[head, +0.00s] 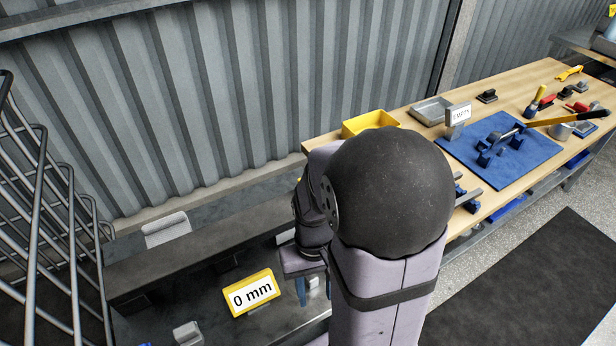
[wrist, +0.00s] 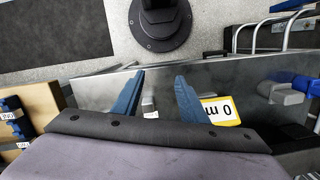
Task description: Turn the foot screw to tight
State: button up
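My gripper (head: 312,288) points down over the dark metal surface beside the yellow-framed "0 mm" sign (head: 251,293). In the wrist view its two blue fingers (wrist: 160,78) stand apart, with a clear gap between them. A small pale piece (wrist: 150,108) shows beyond that gap; I cannot tell whether it is the foot screw. No part is clearly recognisable as the foot screw, and my arm hides much of this area in the head view. The "0 mm" sign also shows right of the fingers in the wrist view (wrist: 220,112).
A wooden bench (head: 540,80) with a blue mat (head: 520,165), a yellow bin (head: 369,123) and tools stands at the right. Metal railings (head: 45,200) rise at the left. Grey blocks (head: 167,228) sit on the metal structure. A dark floor mat (head: 540,290) lies lower right.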

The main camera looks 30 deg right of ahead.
jog(key=w+d+r+t+p, duration=0.1)
jog(key=w+d, duration=0.3)
jog(key=w, duration=0.4)
jog(key=w+d+r+t+p, duration=0.1)
jog(key=w+d+r+t, duration=0.2)
jog(key=w, duration=0.5)
jog(key=w+d+r+t+p, duration=0.1)
jog(key=w+d+r+t, duration=0.1)
jog(key=w+d, duration=0.4)
jog(key=shift+w+d+r+n, duration=0.1)
jog(key=shift+w+r+n, duration=0.1)
jog(key=shift+w+r, duration=0.25)
jog(key=shift+w+d+r+n, duration=0.1)
jog(key=shift+w+r+n, duration=0.1)
jog(key=shift+w, duration=0.35)
jog(key=shift+w+d+n, duration=0.15)
jog(key=shift+n, duration=0.95)
jog(key=shift+f, duration=0.1)
jog(key=shift+p+x, duration=0.75)
jog(key=shift+x, duration=2.8)
jog(key=shift+w, duration=0.15)
jog(key=shift+c, duration=0.3)
